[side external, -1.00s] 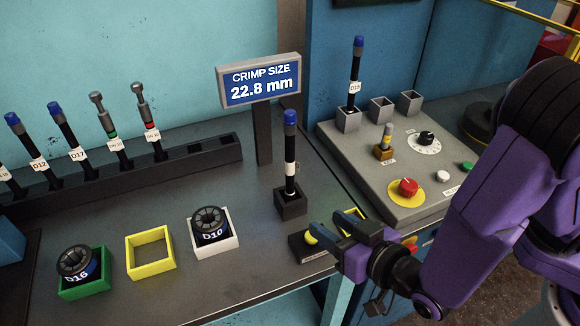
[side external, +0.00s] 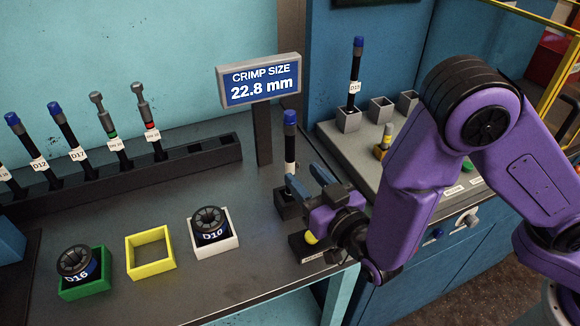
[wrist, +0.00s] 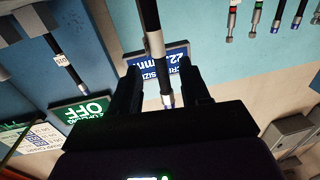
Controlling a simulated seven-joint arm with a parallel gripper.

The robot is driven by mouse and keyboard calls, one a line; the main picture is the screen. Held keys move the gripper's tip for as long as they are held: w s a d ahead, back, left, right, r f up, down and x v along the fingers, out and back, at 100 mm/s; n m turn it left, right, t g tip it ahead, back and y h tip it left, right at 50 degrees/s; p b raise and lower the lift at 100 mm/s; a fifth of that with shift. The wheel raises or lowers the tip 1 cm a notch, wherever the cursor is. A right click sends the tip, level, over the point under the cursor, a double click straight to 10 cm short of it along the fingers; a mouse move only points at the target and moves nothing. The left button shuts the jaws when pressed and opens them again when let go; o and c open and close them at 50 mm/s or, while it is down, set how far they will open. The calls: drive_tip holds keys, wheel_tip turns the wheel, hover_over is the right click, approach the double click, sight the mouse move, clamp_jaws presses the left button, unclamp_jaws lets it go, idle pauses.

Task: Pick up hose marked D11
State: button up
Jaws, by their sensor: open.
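No label reading D11 is legible. A black hose (side external: 290,136) with a blue cap and white band stands upright in a small black holder (side external: 286,208) at the table's right; no marking can be read on it. My gripper (side external: 308,180) is open right beside this hose, its fingers pointing toward it and overlapping its lower part in the side view. In the wrist view, the hose (wrist: 152,18) runs between the two open fingers (wrist: 160,88); I cannot tell whether either touches it. Other upright hoses are marked D12 (side external: 25,138), D17 (side external: 70,135) and D15 (side external: 356,65).
A crimp size sign (side external: 261,82) reading 22.8 mm stands behind the hose. A grey control panel (side external: 340,140) lies at right.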

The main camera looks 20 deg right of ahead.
sight(292, 161)
drive_tip(key=shift+w+a+r, duration=0.15)
drive_tip(key=shift+w+a, duration=0.05)
drive_tip(key=shift+w, duration=1.5)
drive_tip(key=shift+w+a+r, duration=0.1)
drive_tip(key=shift+w+a, duration=0.05)
drive_tip(key=shift+w, duration=1.5)
clamp_jaws()
